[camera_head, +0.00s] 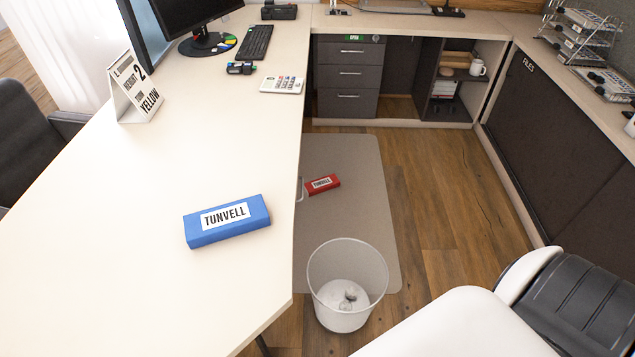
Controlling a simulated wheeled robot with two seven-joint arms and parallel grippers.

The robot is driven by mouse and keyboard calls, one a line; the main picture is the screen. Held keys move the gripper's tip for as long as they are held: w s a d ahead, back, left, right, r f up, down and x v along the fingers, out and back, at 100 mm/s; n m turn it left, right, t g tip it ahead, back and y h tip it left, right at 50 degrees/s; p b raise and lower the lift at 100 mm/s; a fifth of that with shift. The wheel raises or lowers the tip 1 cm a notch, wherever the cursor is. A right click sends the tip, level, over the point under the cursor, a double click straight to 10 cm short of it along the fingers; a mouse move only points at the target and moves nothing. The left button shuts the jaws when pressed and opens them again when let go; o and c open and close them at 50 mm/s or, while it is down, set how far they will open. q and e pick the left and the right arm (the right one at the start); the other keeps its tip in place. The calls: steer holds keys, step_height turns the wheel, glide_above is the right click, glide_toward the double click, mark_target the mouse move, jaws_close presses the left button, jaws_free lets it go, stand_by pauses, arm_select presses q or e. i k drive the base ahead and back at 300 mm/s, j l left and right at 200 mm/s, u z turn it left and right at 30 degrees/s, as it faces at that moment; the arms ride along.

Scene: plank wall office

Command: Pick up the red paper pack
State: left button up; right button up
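The red paper pack (322,184) is a small red box with a white label. It lies flat on the grey floor mat (350,225), just right of the desk's edge and below desk height. A larger blue pack (227,220) labelled TUNVELL lies on the cream desk top (120,260), near its right edge. Neither of my grippers shows in the head view. A white and dark ribbed part fills the bottom right corner; I cannot tell for sure what it belongs to.
A clear waste bin (346,288) with crumpled paper stands on the mat's near end. Wood floor (440,200) is open to the right, up to dark cabinets (555,130). A sign (135,88), calculator (283,85) and keyboard (256,42) stand farther back on the desk.

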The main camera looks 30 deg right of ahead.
mark_target(324, 184)
steer(key=k+l, duration=0.1)
steer(key=l, duration=0.3)
steer(key=k+l+u, duration=0.1)
steer(key=l, duration=0.35)
steer(key=k+l, duration=0.15)
steer(key=l, duration=0.25)
steer(key=k+l+u, duration=0.1)
steer(key=l, duration=0.3)
steer(key=l+u, duration=0.3)
steer(key=l, duration=0.65)
steer(key=l+u, duration=0.25)
steer(key=l, duration=0.65)
steer(key=i+l+u, duration=0.2)
steer(key=l, duration=0.55)
steer(key=i+l+u, duration=0.2)
steer(key=l, duration=0.6)
steer(key=i+l+u, duration=0.25)
steer(key=l, duration=0.6)
steer(key=l+u, duration=0.2)
steer(key=l, duration=0.6)
